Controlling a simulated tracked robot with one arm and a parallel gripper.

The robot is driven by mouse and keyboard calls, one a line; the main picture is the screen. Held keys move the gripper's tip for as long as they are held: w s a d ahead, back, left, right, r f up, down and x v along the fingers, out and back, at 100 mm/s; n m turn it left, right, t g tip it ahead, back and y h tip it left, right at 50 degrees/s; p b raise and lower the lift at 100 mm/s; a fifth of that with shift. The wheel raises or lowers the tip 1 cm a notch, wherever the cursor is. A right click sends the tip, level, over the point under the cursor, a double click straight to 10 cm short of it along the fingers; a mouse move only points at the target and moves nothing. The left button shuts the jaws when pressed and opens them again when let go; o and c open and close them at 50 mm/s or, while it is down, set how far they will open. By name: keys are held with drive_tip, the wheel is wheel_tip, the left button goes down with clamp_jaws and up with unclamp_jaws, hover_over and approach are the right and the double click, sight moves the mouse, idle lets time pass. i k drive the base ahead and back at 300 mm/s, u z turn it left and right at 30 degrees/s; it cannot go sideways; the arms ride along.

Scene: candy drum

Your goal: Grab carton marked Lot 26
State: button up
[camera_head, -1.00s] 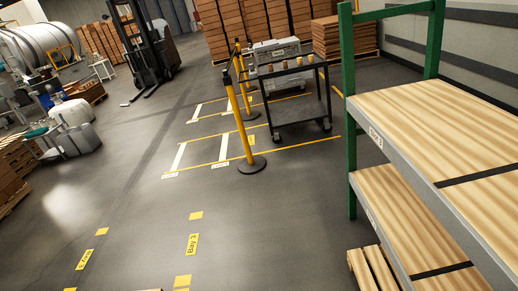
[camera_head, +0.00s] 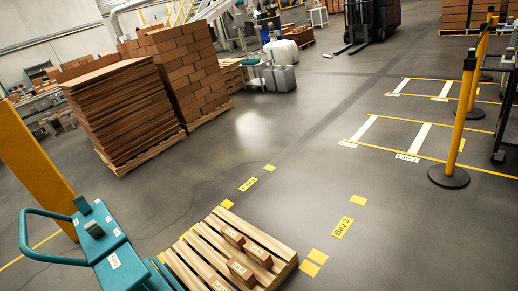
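Several small brown cartons lie on a wooden pallet (camera_head: 193,256) at the bottom centre. One carton (camera_head: 233,238) is at the back, one (camera_head: 259,256) to its right, one (camera_head: 240,271) in front, and another is cut by the bottom edge. They carry white labels too small to read, so I cannot tell which is Lot 26. My gripper is not in view.
A teal pallet jack (camera_head: 112,262) stands against the pallet's left side, near a yellow post (camera_head: 36,160). Stacked cardboard (camera_head: 122,112) stands behind. A barrier post (camera_head: 457,125) and cart (camera_head: 507,110) are at right. The middle floor with Bay 3 marking (camera_head: 342,227) is clear.

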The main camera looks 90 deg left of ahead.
sight(261, 257)
drive_tip(key=u, duration=1.45)
drive_tip(key=i, duration=2.15)
drive_tip(key=u, duration=1.65)
